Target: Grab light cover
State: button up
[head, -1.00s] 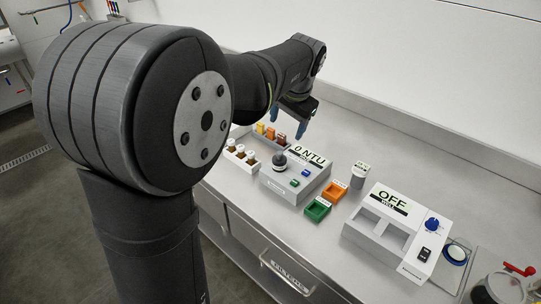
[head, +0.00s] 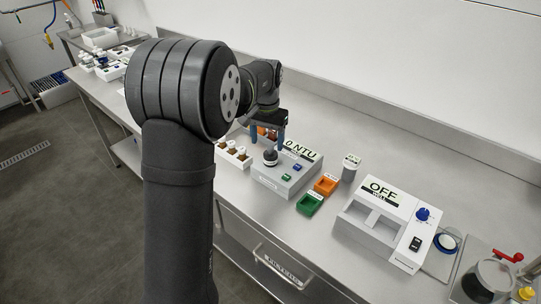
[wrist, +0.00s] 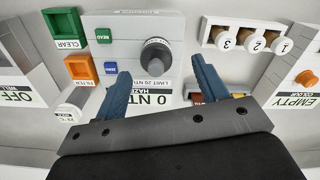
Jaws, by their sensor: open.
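The light cover looks to be the round dark knobbed cap (head: 270,157) on top of the grey meter (head: 262,178), whose display reads 0 NTU. In the wrist view the cap (wrist: 157,57) stands upright on the meter (wrist: 115,22). My gripper (head: 267,137) is above the meter, fingers pointing down. It is open and empty. In the wrist view the cap shows between and beyond the two blue fingertips of my gripper (wrist: 160,68), apart from both.
A white rack with several numbered vials (head: 233,153) stands left of the meter. Green (head: 310,204) and orange (head: 326,186) trays, a grey cup (head: 350,169) and a white OFF device (head: 352,216) stand to its right. Bench behind is mostly clear.

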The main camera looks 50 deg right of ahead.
aim_at(270, 149)
jog(key=shift+s+d+f, duration=0.15)
jog(key=shift+f, duration=1.45)
jog(key=shift+s+d+f, duration=0.1)
jog(key=shift+s+f, duration=0.05)
jog(key=shift+f, duration=1.4)
jog(key=c, duration=1.1)
jog(key=shift+r, duration=0.15)
jog(key=shift+c, duration=0.2)
